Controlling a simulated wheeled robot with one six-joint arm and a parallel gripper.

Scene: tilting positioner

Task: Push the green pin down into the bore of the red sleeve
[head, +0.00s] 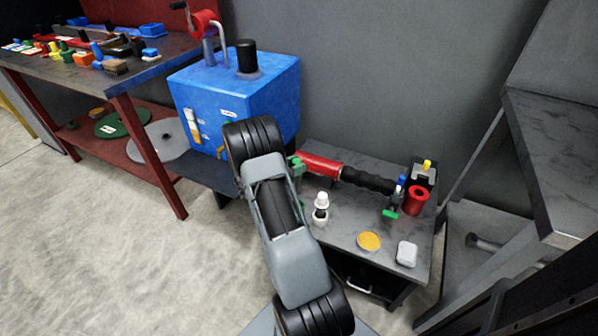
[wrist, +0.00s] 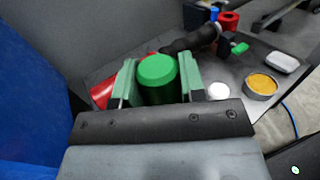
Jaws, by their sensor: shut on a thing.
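The green pin (wrist: 157,82) is a thick cylinder seen end-on in the wrist view. It stands between the two green fingers of my gripper (wrist: 157,75), which is shut on it. In the head view my arm hides the pin, and only a bit of green finger shows beside the arm. The red sleeve (head: 418,199) is a short upright tube with an open bore at the right end of the low grey table. It also shows small at the top of the wrist view (wrist: 229,20). My gripper and pin are well to the left of it.
A red tool with a black grip (head: 368,180) lies along the back of the table (head: 345,225). A white bottle (head: 321,207), yellow-topped tin (head: 369,241) and white box (head: 407,253) stand in front. A blue machine (head: 262,95) stands left. A dark block (head: 423,172) stands behind the sleeve.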

